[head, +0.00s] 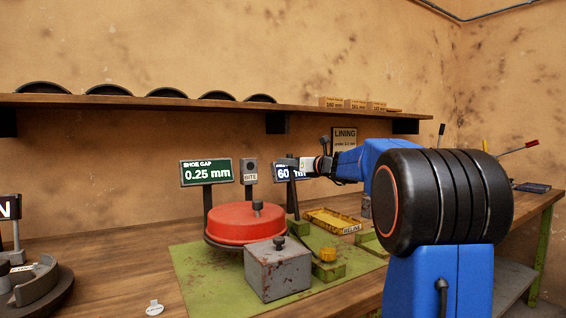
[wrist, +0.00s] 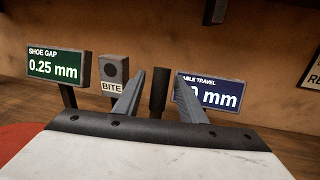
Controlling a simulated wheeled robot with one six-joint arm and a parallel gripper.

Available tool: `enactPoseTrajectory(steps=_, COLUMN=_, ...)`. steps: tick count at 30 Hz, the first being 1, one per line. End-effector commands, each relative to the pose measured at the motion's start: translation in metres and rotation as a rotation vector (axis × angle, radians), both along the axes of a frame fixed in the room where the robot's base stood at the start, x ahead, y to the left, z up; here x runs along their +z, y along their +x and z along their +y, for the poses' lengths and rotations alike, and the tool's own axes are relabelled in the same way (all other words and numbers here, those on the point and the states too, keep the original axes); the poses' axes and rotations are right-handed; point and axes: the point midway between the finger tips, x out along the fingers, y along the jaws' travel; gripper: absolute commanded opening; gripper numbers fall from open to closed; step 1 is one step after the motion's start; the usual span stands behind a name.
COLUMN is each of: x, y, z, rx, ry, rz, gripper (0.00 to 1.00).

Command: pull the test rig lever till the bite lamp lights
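My gripper (head: 287,162) is at the test rig, pointing left in the head view. In the wrist view its two fingers (wrist: 160,96) are apart, with the dark lever handle (wrist: 159,92) showing upright between them and a gap on each side. In the head view the lever (head: 292,200) stands below the fingertips, its top partly hidden. The BITE lamp box (head: 250,169) has a dark, unlit lamp; it also shows in the wrist view (wrist: 114,72). The shoe gap display (head: 207,172) reads 0.25 mm. The cable travel display (wrist: 212,93) is partly hidden; the head view shows "60".
A red drum (head: 240,223) and a grey box (head: 278,270) stand on the green rig plate (head: 205,285). A yellow tray (head: 333,221) lies behind. A shelf (head: 200,101) runs along the wall. Brake parts (head: 35,285) are at far left.

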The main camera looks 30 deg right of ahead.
Motion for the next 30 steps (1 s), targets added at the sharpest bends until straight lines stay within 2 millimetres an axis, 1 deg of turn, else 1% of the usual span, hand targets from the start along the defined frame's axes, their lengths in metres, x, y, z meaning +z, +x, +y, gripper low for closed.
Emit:
enactPoseTrajectory(steps=1, x=0.0, y=0.008, z=0.003, rx=0.002, ry=0.0, rz=0.0, gripper=0.37)
enactPoseTrajectory(steps=3, x=0.0, y=0.018, z=0.004, rx=0.001, ry=0.001, rz=0.0, gripper=0.37)
enactPoseTrajectory(steps=9, x=0.0, y=0.034, z=0.008, rx=0.0, ry=0.0, rz=0.0, gripper=0.37)
enactPoseTrajectory(steps=13, x=0.0, y=0.038, z=0.009, rx=-0.001, ry=0.0, rz=0.0, gripper=0.37)
enactPoseTrajectory(steps=20, x=0.0, y=0.038, z=0.009, rx=-0.001, ry=0.0, rz=0.0, gripper=0.37)
enactPoseTrajectory(steps=23, x=0.0, y=0.038, z=0.009, rx=-0.001, ry=0.0, rz=0.0, gripper=0.16)
enactPoseTrajectory(steps=24, x=0.0, y=0.038, z=0.009, rx=-0.001, ry=0.0, rz=0.0, gripper=0.06)
enactPoseTrajectory(steps=25, x=0.0, y=0.038, z=0.009, rx=-0.001, ry=0.0, rz=0.0, gripper=0.0)
enactPoseTrajectory(steps=30, x=0.0, y=0.037, z=0.009, rx=0.0, ry=0.001, rz=-0.004, gripper=0.0)
